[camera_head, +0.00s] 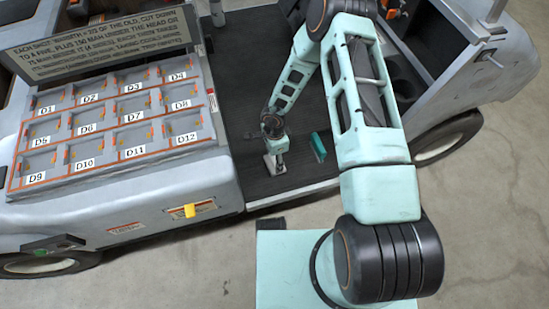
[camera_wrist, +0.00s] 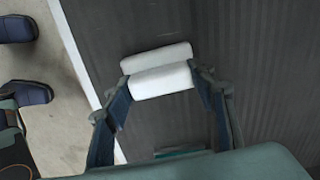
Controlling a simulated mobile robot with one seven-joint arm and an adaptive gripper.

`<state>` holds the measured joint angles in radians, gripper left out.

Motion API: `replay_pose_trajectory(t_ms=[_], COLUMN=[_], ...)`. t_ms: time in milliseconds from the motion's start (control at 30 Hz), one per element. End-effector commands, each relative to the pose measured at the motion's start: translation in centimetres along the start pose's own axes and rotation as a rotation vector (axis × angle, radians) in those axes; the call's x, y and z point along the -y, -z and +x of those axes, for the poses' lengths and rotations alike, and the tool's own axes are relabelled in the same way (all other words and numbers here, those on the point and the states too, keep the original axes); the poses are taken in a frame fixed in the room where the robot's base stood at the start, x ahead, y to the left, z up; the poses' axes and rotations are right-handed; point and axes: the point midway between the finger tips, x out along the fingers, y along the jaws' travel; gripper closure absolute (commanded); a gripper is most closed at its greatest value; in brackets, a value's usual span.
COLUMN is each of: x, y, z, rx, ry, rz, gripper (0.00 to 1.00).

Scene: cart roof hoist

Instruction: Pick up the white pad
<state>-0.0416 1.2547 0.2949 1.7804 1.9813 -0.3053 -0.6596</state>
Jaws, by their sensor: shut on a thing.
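The white pad (camera_wrist: 160,80) is between the two fingers of my gripper (camera_wrist: 163,84) in the wrist view. It shows as two pale, rounded bands, one behind the other, above the dark ribbed floor. My gripper is shut on it, with one finger at each end. In the head view my gripper (camera_head: 274,160) points down low over the cart's floor, and the pad is small and mostly hidden there. I cannot tell whether the pad still touches the floor.
A teal block (camera_head: 318,147) stands on the dark cart floor (camera_head: 245,110), right of my gripper. A grey panel with labelled compartments (camera_head: 130,118) and a text sign (camera_head: 100,45) are at the left.

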Motion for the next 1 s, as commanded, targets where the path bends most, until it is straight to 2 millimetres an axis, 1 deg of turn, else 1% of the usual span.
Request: replay_pose_trajectory(t_ms=[33,67,167,367,400,600,700,800,900,1000], x=[0.2,0.3,0.3,0.3,0.3,0.3,0.2,0.2,0.2,0.2], y=[0.1,0.1,0.1,0.1,0.2,0.1,0.1,0.1,0.1,0.1], z=[-1.3,-1.9,-4.5,-11.7,-13.1,-19.6,-22.1,-24.1,-25.6,-26.4], rx=[0.0,-0.001,0.0,-0.001,-0.002,-0.001,-0.002,-0.002,-0.002,-0.002], ry=[0.005,0.005,0.007,0.008,0.009,0.008,0.007,0.007,0.006,0.006], rz=[0.002,0.002,0.003,0.003,0.004,0.003,0.001,0.002,0.001,0.001], gripper=[0.77,0.77,0.77,0.77,0.77,0.77,0.77,0.77,0.77,0.77])
